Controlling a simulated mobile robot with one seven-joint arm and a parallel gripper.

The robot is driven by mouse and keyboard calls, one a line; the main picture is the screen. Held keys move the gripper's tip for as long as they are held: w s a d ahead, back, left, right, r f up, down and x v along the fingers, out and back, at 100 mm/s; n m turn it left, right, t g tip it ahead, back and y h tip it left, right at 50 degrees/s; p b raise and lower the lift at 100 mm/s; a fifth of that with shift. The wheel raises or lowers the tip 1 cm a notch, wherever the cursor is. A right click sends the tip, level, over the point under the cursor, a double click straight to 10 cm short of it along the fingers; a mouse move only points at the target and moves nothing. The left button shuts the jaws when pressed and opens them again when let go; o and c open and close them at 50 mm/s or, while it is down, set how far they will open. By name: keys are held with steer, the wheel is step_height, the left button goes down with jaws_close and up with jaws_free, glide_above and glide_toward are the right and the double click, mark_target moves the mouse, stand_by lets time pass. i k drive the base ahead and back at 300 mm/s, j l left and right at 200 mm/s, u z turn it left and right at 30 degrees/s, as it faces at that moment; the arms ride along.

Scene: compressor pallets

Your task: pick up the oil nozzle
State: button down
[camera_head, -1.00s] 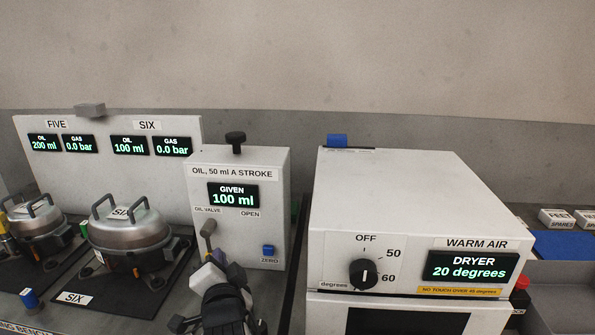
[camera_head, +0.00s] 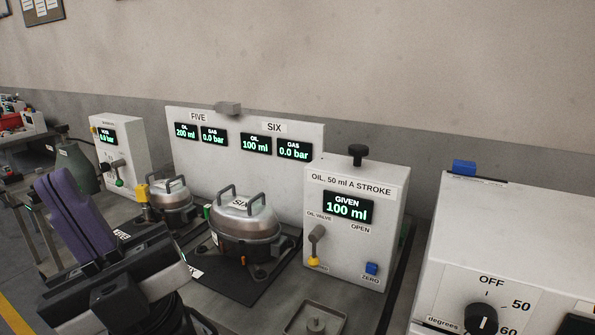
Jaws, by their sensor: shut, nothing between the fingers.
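I cannot tell for certain which part is the oil nozzle. A small yellow piece (camera_head: 313,262) sits low on the front of the white oil box (camera_head: 382,240), below the grey oil valve lever (camera_head: 317,238). Another yellow fitting (camera_head: 143,196) stands upright at the left side of the silver compressor five (camera_head: 170,200). My gripper (camera_head: 50,187) is at the lower left, in front of the bench, its purple fingers shut together and empty. It appears apart from both yellow parts. The oil box display reads 100 ml.
Silver compressor six (camera_head: 245,222) sits on a black mat beside the oil box. A small metal tray (camera_head: 316,322) lies in front of the box. The white dryer (camera_head: 520,220) stands at the right. A white box with a display (camera_head: 120,158) and a green cylinder (camera_head: 76,165) stand further left.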

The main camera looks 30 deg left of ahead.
mark_target(143, 195)
steer(key=u, duration=1.6)
